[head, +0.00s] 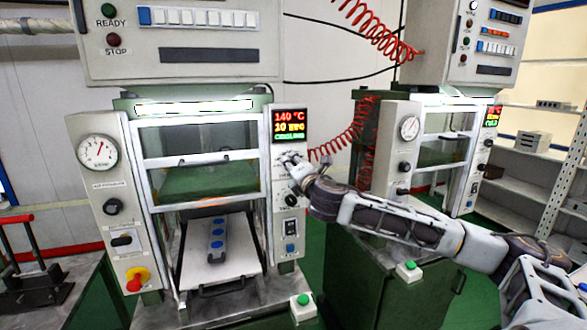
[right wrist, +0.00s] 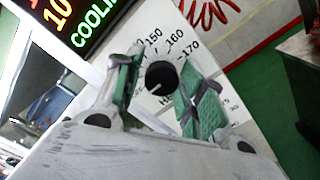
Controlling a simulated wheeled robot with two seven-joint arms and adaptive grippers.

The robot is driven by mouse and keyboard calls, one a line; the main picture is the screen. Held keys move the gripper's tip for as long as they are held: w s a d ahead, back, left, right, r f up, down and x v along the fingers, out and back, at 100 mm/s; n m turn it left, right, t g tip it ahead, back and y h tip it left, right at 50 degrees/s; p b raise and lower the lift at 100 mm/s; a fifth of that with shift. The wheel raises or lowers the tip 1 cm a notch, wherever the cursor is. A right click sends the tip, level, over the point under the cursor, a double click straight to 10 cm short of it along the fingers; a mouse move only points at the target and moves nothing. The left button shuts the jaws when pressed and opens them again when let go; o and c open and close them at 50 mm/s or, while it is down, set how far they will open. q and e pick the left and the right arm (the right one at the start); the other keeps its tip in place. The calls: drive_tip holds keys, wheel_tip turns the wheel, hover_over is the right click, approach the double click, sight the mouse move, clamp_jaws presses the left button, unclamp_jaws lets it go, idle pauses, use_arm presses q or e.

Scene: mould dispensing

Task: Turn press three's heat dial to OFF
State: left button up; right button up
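The heat dial (right wrist: 160,76) is a black round knob on a light panel. In the right wrist view its white pointer line points to the lower left, away from the marks 150, 160 and 170. An OFF mark is not visible, and my fingers cover part of the scale. In the head view my right gripper (head: 291,168) is at the right-hand panel of the nearer press (head: 95,186) and hides the dial. My left gripper is not in view.
The press display (head: 290,126) reads 140 °C, with a COOLING line. Another knob (head: 291,199) and a switch sit below on the same panel. A mould with blue spots (head: 217,240) lies on the lower plate. A second press (head: 402,155) stands to the right.

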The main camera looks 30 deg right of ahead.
drive_tip(key=shift+o, duration=1.2)
drive_tip(key=shift+f, duration=0.1)
drive_tip(key=v, duration=0.7)
drive_tip(key=shift+s, duration=0.3)
